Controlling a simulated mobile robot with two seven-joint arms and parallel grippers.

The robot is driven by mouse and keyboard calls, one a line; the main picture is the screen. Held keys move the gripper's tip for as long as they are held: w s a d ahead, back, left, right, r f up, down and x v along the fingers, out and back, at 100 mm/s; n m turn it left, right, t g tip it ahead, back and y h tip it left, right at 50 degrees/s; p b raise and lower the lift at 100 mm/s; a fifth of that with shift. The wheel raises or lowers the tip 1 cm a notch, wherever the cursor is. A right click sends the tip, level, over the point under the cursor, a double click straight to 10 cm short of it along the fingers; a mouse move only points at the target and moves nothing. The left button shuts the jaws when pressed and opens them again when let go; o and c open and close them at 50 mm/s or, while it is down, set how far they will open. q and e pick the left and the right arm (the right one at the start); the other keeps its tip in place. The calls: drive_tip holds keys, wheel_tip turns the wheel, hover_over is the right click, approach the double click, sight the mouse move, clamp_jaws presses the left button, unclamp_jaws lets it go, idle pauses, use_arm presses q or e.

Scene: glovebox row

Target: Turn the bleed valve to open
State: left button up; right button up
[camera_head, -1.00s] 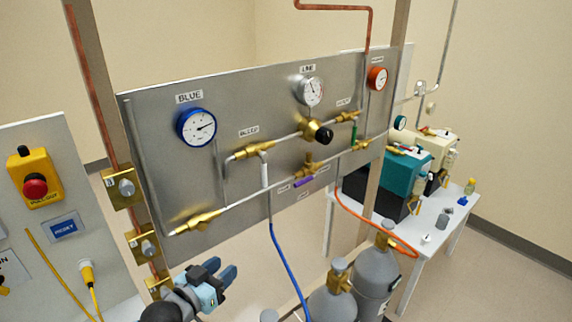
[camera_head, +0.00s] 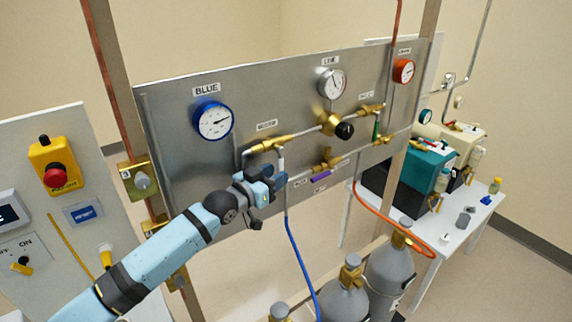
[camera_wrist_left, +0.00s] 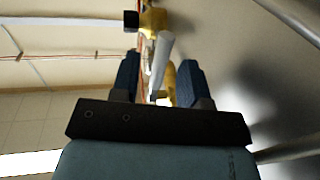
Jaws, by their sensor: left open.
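The bleed valve (camera_head: 268,144) is a brass valve on the steel panel, under a label too blurred to read surely. Its pale lever (camera_head: 281,158) hangs down, across the pipe direction. My left gripper (camera_head: 270,186) is open at the lever's lower end, in front of the panel. In the left wrist view a pale lever (camera_wrist_left: 161,55) runs between the two blue fingers of the gripper (camera_wrist_left: 157,72), with brass behind. I cannot tell whether the fingers touch it. My right gripper is not in view.
A purple-handled valve (camera_head: 321,177) is close on the right. A black regulator knob (camera_head: 344,130) and a green-handled valve (camera_head: 377,130) are farther right. A blue hose (camera_head: 298,255) hangs below, near grey cylinders (camera_head: 390,268). A control panel with a red button (camera_head: 55,175) is at left.

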use_arm(q)
drive_tip(key=shift+x, duration=2.2)
drive_tip(key=shift+c, duration=0.2)
clamp_jaws()
